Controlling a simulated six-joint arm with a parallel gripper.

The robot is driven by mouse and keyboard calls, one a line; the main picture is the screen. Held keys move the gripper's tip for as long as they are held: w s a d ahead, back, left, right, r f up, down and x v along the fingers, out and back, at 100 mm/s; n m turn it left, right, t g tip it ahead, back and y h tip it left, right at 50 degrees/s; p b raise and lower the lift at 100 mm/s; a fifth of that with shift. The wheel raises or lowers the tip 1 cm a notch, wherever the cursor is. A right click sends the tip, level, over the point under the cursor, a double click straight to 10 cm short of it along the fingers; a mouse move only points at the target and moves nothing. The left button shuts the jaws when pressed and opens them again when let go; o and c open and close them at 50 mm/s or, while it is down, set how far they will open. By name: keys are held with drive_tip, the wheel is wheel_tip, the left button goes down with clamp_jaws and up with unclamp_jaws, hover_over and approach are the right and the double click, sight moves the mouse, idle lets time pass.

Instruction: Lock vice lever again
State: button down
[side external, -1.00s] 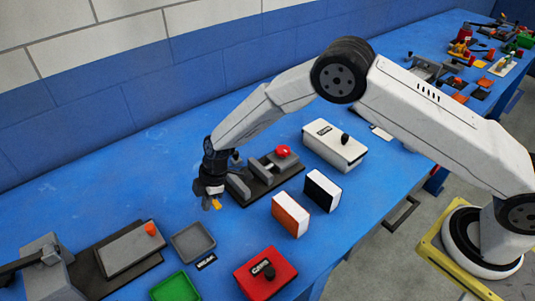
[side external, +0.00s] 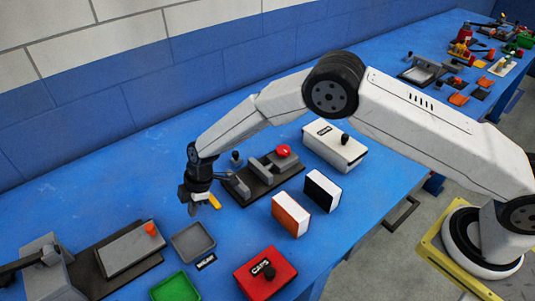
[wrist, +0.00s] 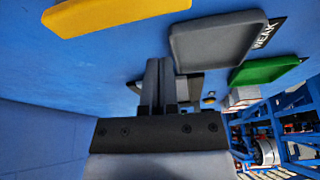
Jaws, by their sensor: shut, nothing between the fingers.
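The grey vice (side external: 263,169) stands on a dark base on the blue bench, with a red knob (side external: 283,151) on its far right end. A yellow handle (side external: 213,202), which looks like the vice lever, is at its left end. Its join to the vice is partly hidden by my gripper. My gripper (side external: 192,207) points down just left of the yellow handle, apart from it as far as I can tell. In the wrist view the yellow handle (wrist: 115,12) crosses the top left, and my two fingers (wrist: 160,85) are together and empty.
A grey tray (side external: 193,241) with a label sits in front of my gripper, with a green tray (side external: 175,287) nearer. Orange (side external: 291,215) and black (side external: 322,190) blocks, a red CAPS box (side external: 265,270) and a white box (side external: 334,147) stand to the right. Bench toward the wall is clear.

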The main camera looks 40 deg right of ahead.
drive_tip(key=a+v, duration=0.1)
drive_tip(key=v, duration=0.8)
drive_tip(key=shift+w+r, duration=0.15)
drive_tip(key=shift+r, duration=0.3)
drive_tip(key=shift+d, duration=0.2)
drive_tip(key=s+d+r+m+t+h, duration=0.1)
drive_tip(key=s+d+r+m, duration=0.35)
drive_tip(key=d, duration=0.45)
drive_tip(key=s+d+r+m+t+h, duration=0.1)
drive_tip(key=s+d+r+m, duration=0.3)
drive_tip(key=d, duration=0.6)
drive_tip(key=s+d+m+h, duration=0.1)
drive_tip(key=s+d+m, duration=0.7)
drive_tip(key=s, duration=0.6)
drive_tip(key=shift+d+f+h, duration=0.2)
drive_tip(key=shift+d+h, duration=0.2)
drive_tip(key=shift+d, duration=0.4)
